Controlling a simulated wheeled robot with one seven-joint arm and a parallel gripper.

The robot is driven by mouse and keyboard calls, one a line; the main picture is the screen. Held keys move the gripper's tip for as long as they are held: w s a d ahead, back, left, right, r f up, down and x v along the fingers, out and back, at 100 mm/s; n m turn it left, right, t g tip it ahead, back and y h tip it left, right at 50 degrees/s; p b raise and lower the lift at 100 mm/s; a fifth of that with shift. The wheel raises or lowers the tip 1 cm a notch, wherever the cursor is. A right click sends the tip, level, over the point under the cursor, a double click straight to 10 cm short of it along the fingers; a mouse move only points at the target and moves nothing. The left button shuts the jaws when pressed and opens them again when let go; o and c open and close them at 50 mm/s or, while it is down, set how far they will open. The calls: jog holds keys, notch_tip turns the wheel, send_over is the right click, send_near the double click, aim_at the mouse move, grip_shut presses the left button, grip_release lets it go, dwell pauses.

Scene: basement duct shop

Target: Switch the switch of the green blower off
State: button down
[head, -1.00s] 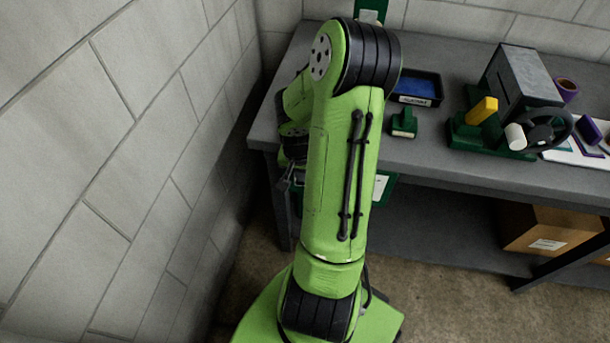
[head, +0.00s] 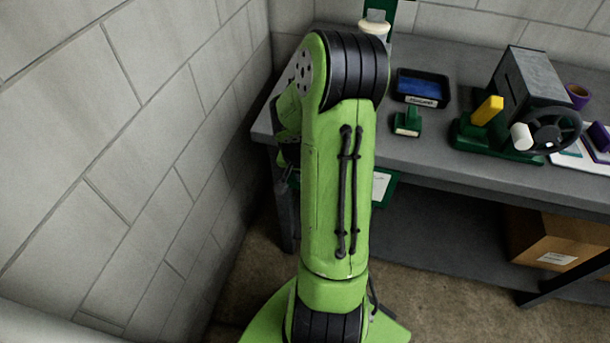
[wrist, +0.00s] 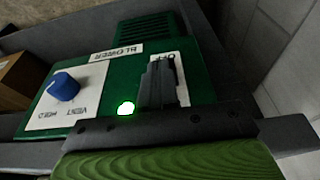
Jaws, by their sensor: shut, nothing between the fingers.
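In the wrist view the green blower panel (wrist: 205,75) fills the middle, with an upside-down name label (wrist: 116,51). A green lamp (wrist: 126,108) on it is lit. A blue knob (wrist: 66,87) sits on a white plate at the left. My gripper (wrist: 160,66) is shut and empty, its dark fingers over a second white plate (wrist: 181,86). The switch itself cannot be made out behind the fingers; whether they touch it I cannot tell. In the head view my arm hides the gripper; part of a green panel (head: 387,188) shows under the bench's front edge.
The grey bench (head: 450,163) carries a black tray with blue inside (head: 422,86), a small green block (head: 407,121) and a green machine with a handwheel (head: 555,130). A cardboard box (head: 555,238) stands on the lower shelf. A block wall (head: 130,150) is close at the left.

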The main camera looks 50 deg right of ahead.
jog(key=shift+s+a+f+b, duration=0.1)
jog(key=shift+a+f+b, duration=0.2)
jog(key=shift+f+b, duration=0.25)
jog(key=shift+s+a+f+b, duration=0.1)
jog(key=shift+a+f+b, duration=0.2)
jog(key=shift+f+b, duration=0.2)
jog(key=shift+r, duration=0.1)
jog(key=shift+w+d+r+p, duration=0.25)
jog(key=shift+d+r+p, duration=0.1)
jog(key=shift+d, duration=0.3)
